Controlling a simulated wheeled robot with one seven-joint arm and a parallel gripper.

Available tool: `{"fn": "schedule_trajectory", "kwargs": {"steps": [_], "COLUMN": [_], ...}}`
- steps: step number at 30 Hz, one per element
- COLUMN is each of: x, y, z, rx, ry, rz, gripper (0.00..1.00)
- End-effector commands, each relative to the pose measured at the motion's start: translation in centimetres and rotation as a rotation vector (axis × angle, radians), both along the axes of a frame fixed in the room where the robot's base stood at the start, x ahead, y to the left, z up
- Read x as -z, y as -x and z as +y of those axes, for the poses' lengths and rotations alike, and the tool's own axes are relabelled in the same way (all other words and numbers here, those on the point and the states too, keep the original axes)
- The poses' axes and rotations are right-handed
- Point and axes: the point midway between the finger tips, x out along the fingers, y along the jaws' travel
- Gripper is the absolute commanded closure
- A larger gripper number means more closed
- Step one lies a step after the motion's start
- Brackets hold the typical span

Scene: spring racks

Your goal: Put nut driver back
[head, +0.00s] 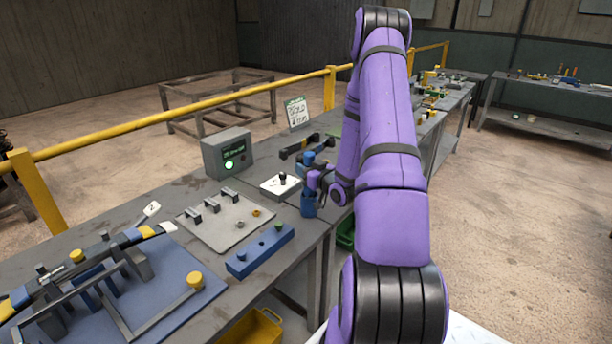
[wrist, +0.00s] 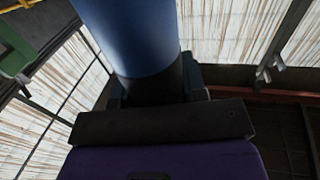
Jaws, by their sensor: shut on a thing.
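My gripper (head: 315,182) is at the end of my purple arm, low over the right edge of the near bench. It is shut on a thick blue cylinder with a dark band, which fills the upper middle of the wrist view (wrist: 130,35). This looks like the nut driver's handle; a blue piece also shows at the gripper in the head view (head: 308,205). The tool's far end is hidden. I cannot tell which holder belongs to the nut driver.
A grey board (head: 222,222) with several clips lies left of my gripper. A white plate (head: 280,187) with a black knob and a grey box (head: 227,153) with a green light stand behind. A blue mat (head: 165,285) with a long tool is at front left. A yellow rail runs behind.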

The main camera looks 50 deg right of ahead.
Motion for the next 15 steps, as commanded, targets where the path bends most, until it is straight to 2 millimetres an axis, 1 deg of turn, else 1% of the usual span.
{"fn": "schedule_trajectory", "kwargs": {"steps": [3, 6, 15], "x": [1.6, 2.4, 2.5], "y": [0.0, 0.0, 0.0], "z": [0.0, 0.0, 0.0], "rx": [0.0, 0.0, 0.0], "ry": [-0.002, 0.0, 0.001], "rz": [-0.001, -0.001, -0.002], "gripper": [0.99, 0.99, 0.99]}}
